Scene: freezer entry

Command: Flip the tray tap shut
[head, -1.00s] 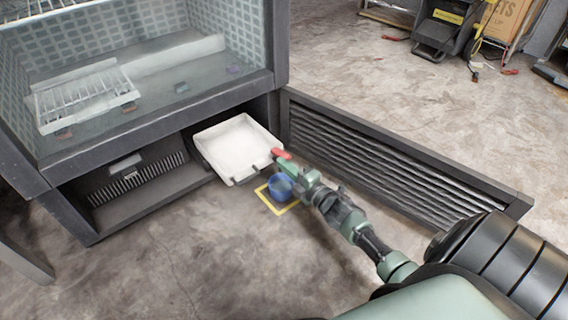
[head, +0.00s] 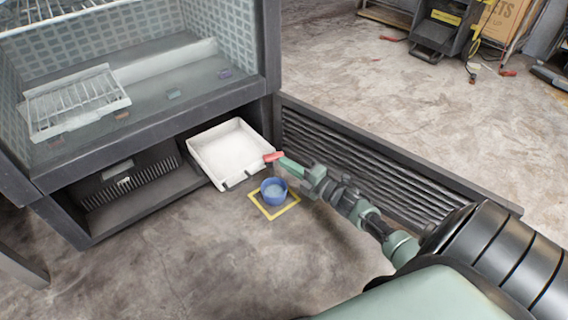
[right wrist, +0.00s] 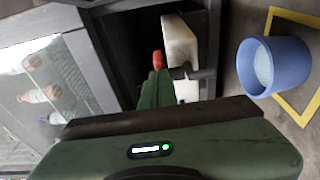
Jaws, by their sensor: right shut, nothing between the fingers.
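The white drip tray (head: 222,152) sits pulled out under the cabinet. Its red tap lever (head: 272,157) is at the tray's front right corner. In the right wrist view the red lever (right wrist: 157,60) shows just beyond my fingertips, with the dark tap body (right wrist: 180,73) beside it. My right gripper (head: 287,164) is shut and empty, its green fingertips right at the lever. I cannot tell whether they touch it. A blue bucket (head: 273,191) with pale contents stands below the tap; it also shows in the right wrist view (right wrist: 285,68). My left gripper is out of view.
The bucket stands in a yellow floor square (head: 281,213). The glass-fronted cabinet (head: 150,118) rises above the tray at the left. A dark ribbed grille panel (head: 390,150) runs behind my right arm. The floor in front is clear.

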